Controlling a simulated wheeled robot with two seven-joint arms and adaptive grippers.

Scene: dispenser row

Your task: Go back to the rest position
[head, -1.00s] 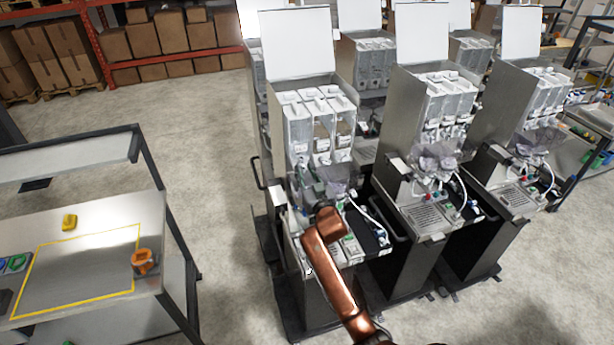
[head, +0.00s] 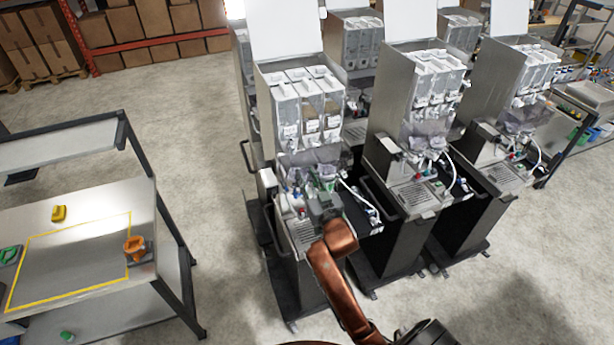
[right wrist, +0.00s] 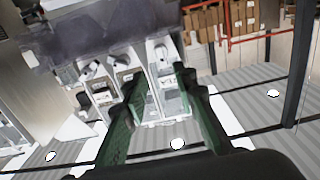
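My right arm comes up from the bottom in the head view. Its grey-green gripper (head: 322,186) is in front of the nearest dispenser (head: 300,95), just over its lower front shelf. In the right wrist view the two green fingers of the gripper (right wrist: 158,82) stand apart. I see nothing held between them. Dispenser canisters (right wrist: 160,75) show behind and between the fingers. Whether the fingers touch the dispenser cannot be told. My left gripper is not in view.
More dispensers (head: 418,85) stand close by to the right and behind. A cart (head: 75,285) at left carries a yellow item (head: 59,213) and an orange piece (head: 135,246). Open floor (head: 195,150) lies between the cart and the dispensers.

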